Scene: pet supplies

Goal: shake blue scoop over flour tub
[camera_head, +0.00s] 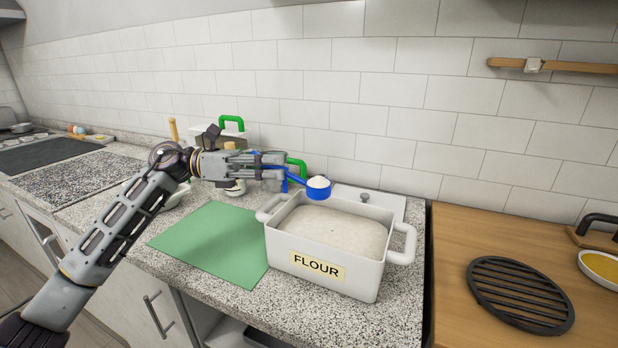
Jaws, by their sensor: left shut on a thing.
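The blue scoop (319,191) holds a heap of white flour and is level, above the back left part of the flour tub. The flour tub (318,277) is a white box with two side handles and a "FLOUR" label. It stands open on the counter with flour inside. My left gripper (280,172) is shut on the scoop's blue handle and reaches in from the left. The fingers hide part of the handle. My right gripper is not in view.
A green mat (213,243) lies left of the tub. A white lid (385,203) with a knob lies behind it. Green-handled and other items stand behind my left gripper, partly hidden. On the right, a wooden surface (455,262) bears a black round grate (520,294).

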